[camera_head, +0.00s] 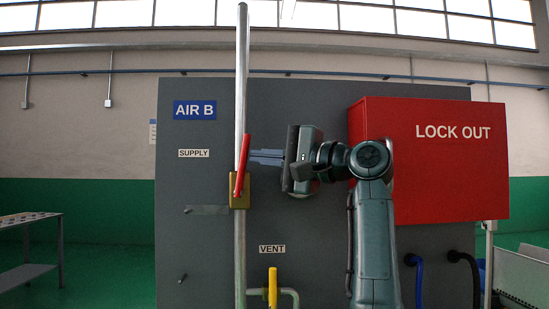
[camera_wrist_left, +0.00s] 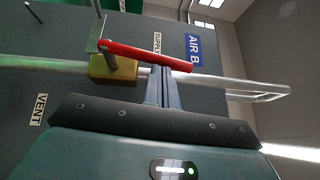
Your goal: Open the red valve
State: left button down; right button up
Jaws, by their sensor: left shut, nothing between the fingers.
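The red valve handle (camera_head: 243,165) is a long red lever on a brass valve body (camera_head: 240,194) on the tall metal pipe. It stands nearly upright, roughly along the pipe, its top leaning slightly right. In the left wrist view, the red handle (camera_wrist_left: 145,55) and brass body (camera_wrist_left: 113,72) also show. My left gripper (camera_head: 253,157) points left, its fingers shut and empty, with the tips beside the handle's upper part. In the left wrist view, the fingertips (camera_wrist_left: 160,70) are close to the handle; I cannot tell whether they touch it. My right gripper is not in view.
A red LOCK OUT box (camera_head: 440,180) juts from the grey panel (camera_head: 300,95) behind and right of my arm. A yellow handle (camera_head: 272,286) stands below by the VENT label (camera_head: 272,249). A SUPPLY label (camera_head: 194,153) lies left of the pipe (camera_head: 242,80).

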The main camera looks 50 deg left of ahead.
pick_arm(q)
jog(key=shift+s+a+r, duration=0.2)
jog(key=shift+s+a, duration=0.1)
jog(key=shift+a, duration=0.1)
dwell(0.5)
